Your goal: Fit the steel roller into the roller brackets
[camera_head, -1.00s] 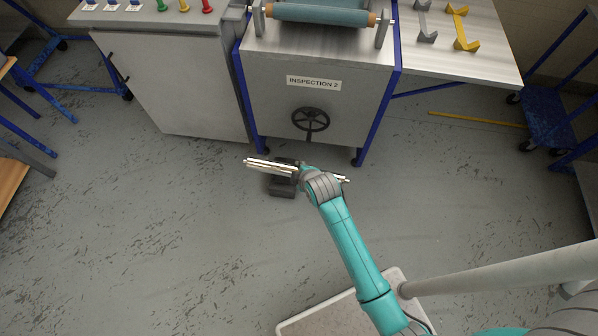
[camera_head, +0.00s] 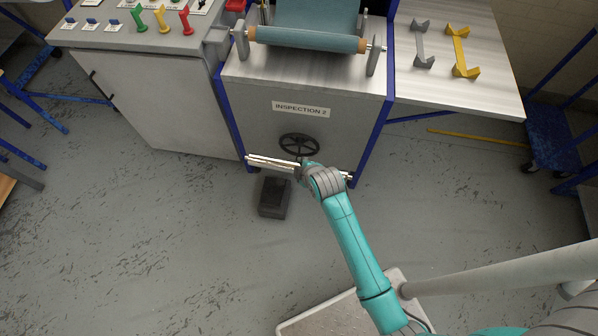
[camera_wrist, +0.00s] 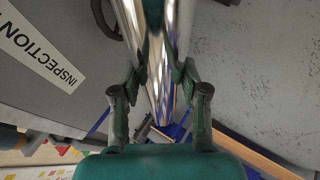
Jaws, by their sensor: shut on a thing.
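The steel roller (camera_head: 270,162) is a shiny bar held crosswise in front of the INSPECTION 2 machine, in the head view. My gripper (camera_head: 303,172) is shut around its middle, and my wrist hides part of the roller. In the wrist view, the mirror-like roller (camera_wrist: 182,28) runs between the two fingers of my gripper (camera_wrist: 163,82). On top of the machine, two grey upright brackets, left (camera_head: 241,42) and right (camera_head: 374,54), stand at the ends of a blue fabric roll (camera_head: 305,39). I cannot tell whether these are the roller brackets.
The machine front (camera_head: 300,88) with its black handwheel (camera_head: 299,145) is behind the roller. A dark pedal box (camera_head: 273,197) is on the floor. A side table (camera_head: 490,75) bears a grey bracket-shaped piece (camera_head: 423,45) and a yellow one (camera_head: 460,52). Open floor lies left and right.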

